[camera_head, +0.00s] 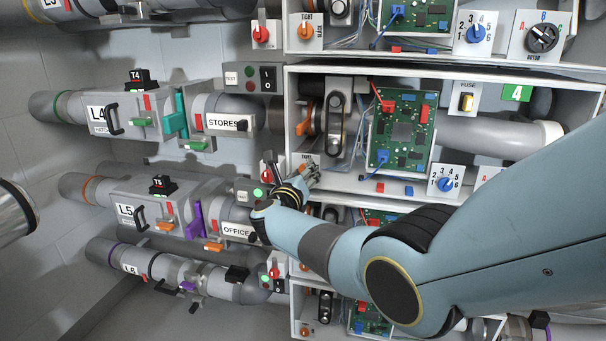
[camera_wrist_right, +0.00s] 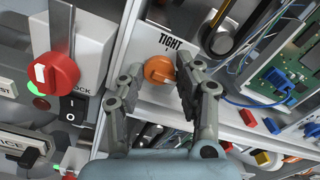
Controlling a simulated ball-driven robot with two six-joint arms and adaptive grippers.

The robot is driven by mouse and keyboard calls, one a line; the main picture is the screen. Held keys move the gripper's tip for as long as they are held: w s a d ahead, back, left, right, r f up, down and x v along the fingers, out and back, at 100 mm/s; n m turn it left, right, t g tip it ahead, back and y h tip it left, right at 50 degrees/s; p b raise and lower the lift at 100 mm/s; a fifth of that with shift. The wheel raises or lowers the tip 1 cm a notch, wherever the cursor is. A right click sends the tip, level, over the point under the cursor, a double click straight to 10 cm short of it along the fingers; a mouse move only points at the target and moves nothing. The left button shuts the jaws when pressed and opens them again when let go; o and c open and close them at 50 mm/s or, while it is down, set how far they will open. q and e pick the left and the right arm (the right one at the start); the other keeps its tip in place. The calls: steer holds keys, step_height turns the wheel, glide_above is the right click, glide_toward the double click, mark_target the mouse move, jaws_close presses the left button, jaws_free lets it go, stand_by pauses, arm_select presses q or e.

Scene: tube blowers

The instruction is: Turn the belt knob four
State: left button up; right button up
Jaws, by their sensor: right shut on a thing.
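The orange belt knob (camera_wrist_right: 159,69) sits on a white plate marked TIGHT (camera_wrist_right: 172,43), in the bay with the green 4 sign (camera_head: 517,92). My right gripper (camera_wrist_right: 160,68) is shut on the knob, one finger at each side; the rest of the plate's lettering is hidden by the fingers. In the head view, my right gripper (camera_head: 307,174) is at the bay's lower left corner and mostly covers the knob. My left gripper is not in view.
A red knob (camera_wrist_right: 53,74) with a green lamp and black switch is close left of my right gripper. A green circuit board (camera_head: 403,130), a belt (camera_head: 335,125) and loose blue and red blocks are right of it. Labelled pipes (camera_head: 225,120) fill the left.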

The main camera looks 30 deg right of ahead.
steer(key=shift+n, duration=0.3)
steer(key=n+p, duration=0.1)
steer(key=n, duration=1.6)
steer(key=shift+a+f+p, duration=0.1)
steer(key=shift+f+p, duration=0.1)
steer(key=shift+p, duration=0.15)
steer(key=shift+s+f, duration=0.1)
steer(key=o, duration=0.8)
steer(key=shift+o, duration=0.2)
